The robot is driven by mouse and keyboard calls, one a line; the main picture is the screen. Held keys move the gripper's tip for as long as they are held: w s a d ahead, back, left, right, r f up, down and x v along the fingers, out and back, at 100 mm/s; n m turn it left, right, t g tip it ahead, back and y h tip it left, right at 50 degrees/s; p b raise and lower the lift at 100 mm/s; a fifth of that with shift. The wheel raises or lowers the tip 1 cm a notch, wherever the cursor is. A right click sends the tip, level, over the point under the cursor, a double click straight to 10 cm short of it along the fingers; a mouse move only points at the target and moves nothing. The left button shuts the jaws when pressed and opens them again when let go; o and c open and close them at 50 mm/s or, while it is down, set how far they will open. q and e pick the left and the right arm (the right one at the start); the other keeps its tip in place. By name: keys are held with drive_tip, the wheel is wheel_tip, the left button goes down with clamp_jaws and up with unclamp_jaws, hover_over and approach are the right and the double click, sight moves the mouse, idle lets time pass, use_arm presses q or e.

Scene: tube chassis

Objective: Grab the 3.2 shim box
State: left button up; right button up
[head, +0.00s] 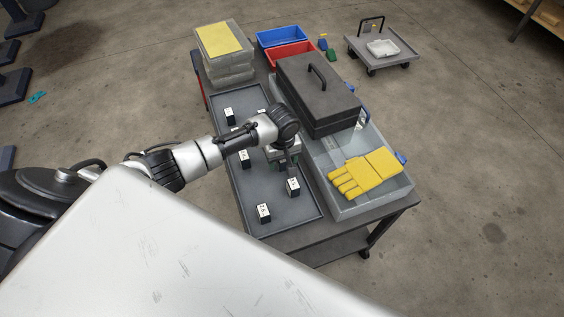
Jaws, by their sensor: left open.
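Several small dark shim boxes with white labels stand on a grey tray (277,217) on the cart. One shim box (293,187) is near the tray's right edge, another (263,212) at its front, one (244,158) in the middle and one (228,116) towards the back. The labels are too small to read surely, so I cannot tell which is 3.2. My left gripper (290,170) is open and points down over the tray, just behind the right-hand shim box; my wrist hides part of the tray. My right gripper is not in view.
A clear bin (345,208) with a yellow glove (365,173) and a black toolbox (318,90) stand right of the tray. Stacked bins (228,70) with a yellow top, a blue bin (282,36) and a red bin (292,54) stand behind. A low trolley (384,48) is beyond.

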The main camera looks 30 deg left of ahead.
use_arm(q)
drive_tip(key=shift+f, duration=0.1)
drive_tip(key=c, duration=1)
